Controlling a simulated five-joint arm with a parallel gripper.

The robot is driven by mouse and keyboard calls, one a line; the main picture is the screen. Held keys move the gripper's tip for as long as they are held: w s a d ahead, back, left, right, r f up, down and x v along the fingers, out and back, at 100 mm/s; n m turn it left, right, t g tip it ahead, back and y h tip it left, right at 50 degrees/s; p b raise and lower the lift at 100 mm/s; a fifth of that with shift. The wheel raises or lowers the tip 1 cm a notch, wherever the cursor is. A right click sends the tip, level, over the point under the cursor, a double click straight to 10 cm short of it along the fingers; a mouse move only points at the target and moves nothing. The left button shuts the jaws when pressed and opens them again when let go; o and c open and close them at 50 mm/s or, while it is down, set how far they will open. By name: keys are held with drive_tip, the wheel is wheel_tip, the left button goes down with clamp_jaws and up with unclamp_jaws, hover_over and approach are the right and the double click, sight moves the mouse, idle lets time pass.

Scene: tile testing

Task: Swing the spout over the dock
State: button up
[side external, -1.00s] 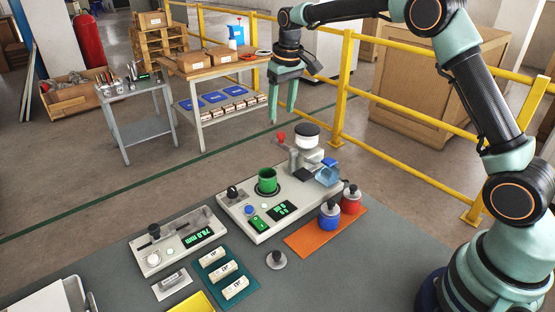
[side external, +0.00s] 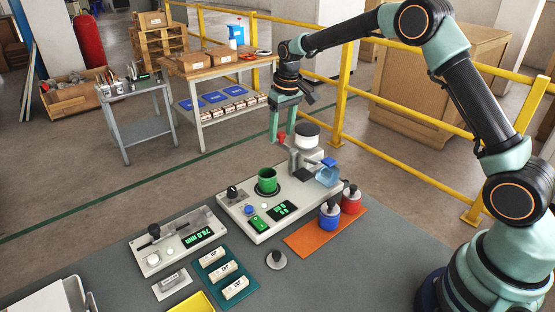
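I cannot tell for sure which part is the dock; a green cup (side external: 267,181) stands in a round dark seat on the pale console (side external: 235,209), left of the spout. A dark square pad (side external: 304,174) lies below the grey arm. My gripper (side external: 281,137) points down with its fingers apart, one on each side of the red knob. Contact with the knob is too small to tell.
A tilted clear blue cup (side external: 328,176) is at the console's right end. Blue (side external: 329,217) and red (side external: 350,202) weighted bottles stand on an orange mat (side external: 300,243). A second console (side external: 179,241) and a teal tray (side external: 211,276) lie front left. Yellow railings stand behind.

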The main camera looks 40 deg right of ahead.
clamp_jaws()
drive_tip(key=shift+a, duration=0.15)
drive_tip(key=shift+s+a, duration=0.1)
drive_tip(key=shift+a, duration=0.6)
drive_tip(key=shift+s+a, duration=0.25)
drive_tip(key=shift+a, duration=0.25)
drive_tip(key=shift+s+a, duration=0.45)
drive_tip(key=shift+a, duration=0.1)
idle(0.4)
